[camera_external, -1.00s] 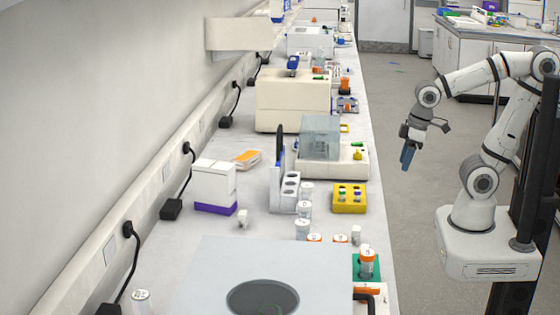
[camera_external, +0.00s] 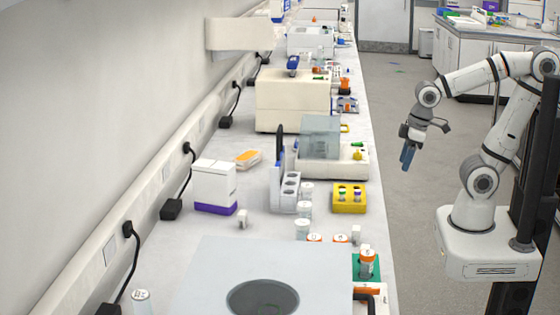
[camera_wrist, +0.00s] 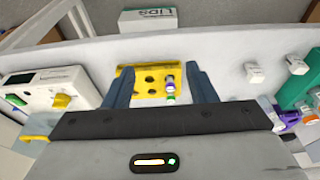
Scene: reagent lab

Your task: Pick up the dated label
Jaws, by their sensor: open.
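I cannot make out a dated label for certain in either view. My gripper (camera_external: 407,160) hangs over the floor to the right of the bench, its fingers pointing down. In the wrist view the two blue-grey fingers of my gripper (camera_wrist: 161,88) stand wide apart with nothing held between them. Beyond them is a yellow rack (camera_wrist: 127,85) with holes and small coloured-cap tubes (camera_wrist: 170,84). The same yellow rack (camera_external: 349,207) sits near the bench's right edge in the external view.
Small white blocks (camera_wrist: 297,64) and a green rack (camera_wrist: 300,88) are at the right of the wrist view. A white box marked LIDS (camera_wrist: 148,21) is behind. The bench (camera_external: 263,225) carries orange-capped containers (camera_external: 368,256) and a balance (camera_external: 335,168). The aisle floor is mostly clear.

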